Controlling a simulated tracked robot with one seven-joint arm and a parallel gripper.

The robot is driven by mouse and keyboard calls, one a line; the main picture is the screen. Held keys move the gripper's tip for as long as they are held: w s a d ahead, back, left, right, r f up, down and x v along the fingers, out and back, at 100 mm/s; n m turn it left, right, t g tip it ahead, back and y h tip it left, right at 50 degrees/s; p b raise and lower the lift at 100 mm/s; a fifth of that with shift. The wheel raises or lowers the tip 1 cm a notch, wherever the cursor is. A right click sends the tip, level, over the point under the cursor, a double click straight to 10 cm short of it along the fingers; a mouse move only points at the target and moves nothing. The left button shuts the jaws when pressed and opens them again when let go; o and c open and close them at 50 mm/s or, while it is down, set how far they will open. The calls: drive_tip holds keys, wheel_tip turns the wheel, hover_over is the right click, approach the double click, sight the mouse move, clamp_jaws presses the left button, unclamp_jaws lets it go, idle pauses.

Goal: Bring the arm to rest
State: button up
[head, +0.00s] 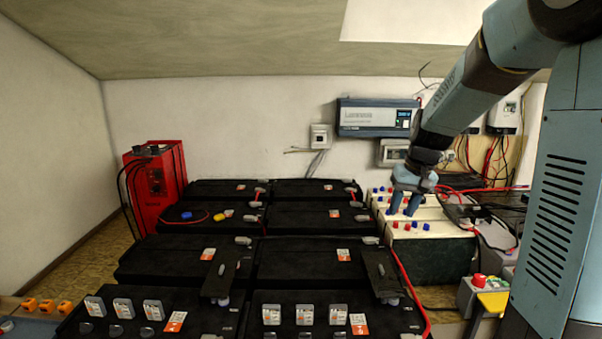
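My arm reaches in from the upper right of the head view and slopes down to the left. My gripper (403,210) points down in front of the pale-topped batteries (438,214) at the right of the bank. Its two blue fingers stand apart, and I see nothing held between them. I cannot tell whether the fingertips touch the battery top or hang above it.
Black batteries (190,262) fill the middle and foreground. A red charger (155,190) stands at left. An inverter (376,117) hangs on the back wall. Cables run at right.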

drive_tip(key=s+a+r+t, duration=0.1)
drive_tip(key=s+r, duration=0.3)
drive_tip(key=s, duration=0.8)
drive_tip(key=s+a+r+t+h, duration=0.1)
drive_tip(key=s+r, duration=0.3)
drive_tip(key=s, duration=0.9)
drive_tip(key=shift+s+a+r+t+h, duration=0.2)
drive_tip(key=shift+s+t+h, duration=0.1)
drive_tip(key=shift+t, duration=0.6)
